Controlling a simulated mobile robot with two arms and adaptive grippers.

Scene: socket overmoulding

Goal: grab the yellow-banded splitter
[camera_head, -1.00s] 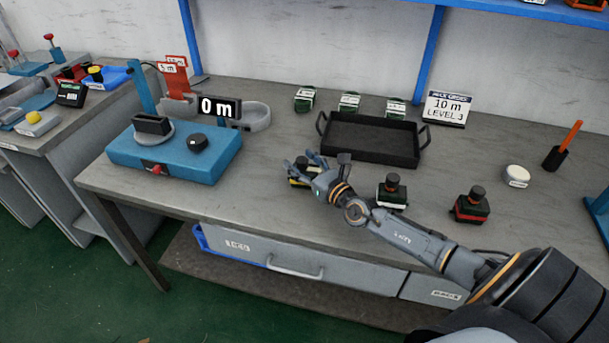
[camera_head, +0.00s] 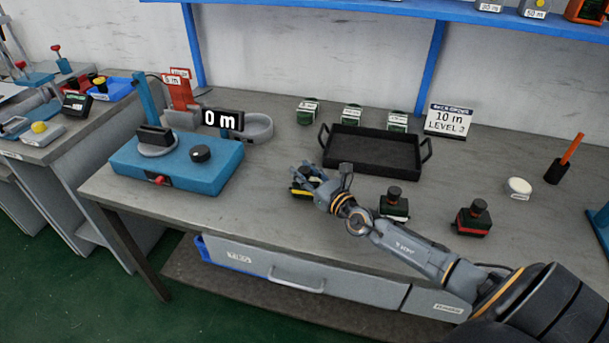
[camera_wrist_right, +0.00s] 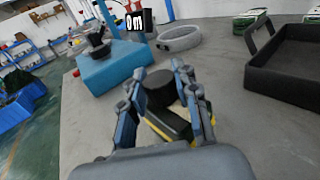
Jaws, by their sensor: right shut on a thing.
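The yellow-banded splitter (camera_head: 299,192) is on the grey bench, left of the other two splitters and mostly hidden by my right gripper in the head view. My right gripper (camera_head: 303,182) is around it with the fingers shut on its sides. In the right wrist view the splitter's black top and yellow band (camera_wrist_right: 172,122) show between the two fingers (camera_wrist_right: 166,110). I cannot tell whether it is lifted off the bench. My left gripper is not in view.
A white-banded splitter (camera_head: 393,205) and a red-banded splitter (camera_head: 474,217) stand to the right. A black tray (camera_head: 372,170) lies behind. A blue device (camera_head: 205,176) with a "0 m" display (camera_head: 222,120) stands at left. Bench between device and gripper is clear.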

